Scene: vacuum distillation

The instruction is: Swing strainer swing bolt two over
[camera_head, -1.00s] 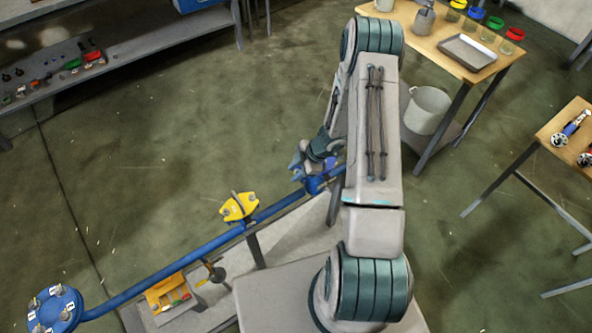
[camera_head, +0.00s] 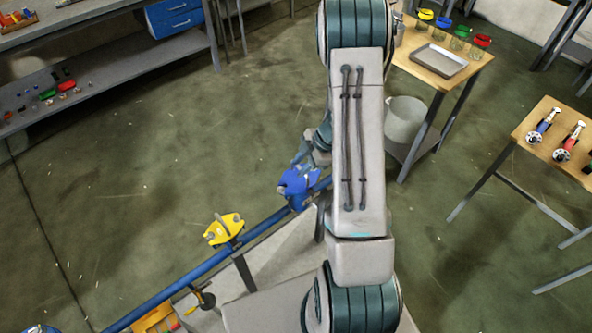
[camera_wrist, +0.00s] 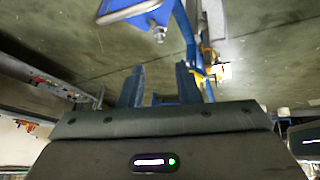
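A blue strainer-like fitting (camera_head: 298,188) sits at the far end of the blue pipe in the head view, partly hidden by my arm. I cannot tell which swing bolt this is. My gripper (camera_wrist: 160,72) is open, with its two dark fingers apart and nothing visible between them. The bolt end appears beyond the fingertips, apart from them.
A yellow fitting (camera_head: 224,229) stands on the blue pipe (camera_head: 180,284). A wooden table (camera_head: 440,68) with a metal tray (camera_head: 439,61) is at the upper right, a grey bucket (camera_head: 404,122) below. Another table (camera_head: 545,122) holds valves. Open floor lies left of the pipe.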

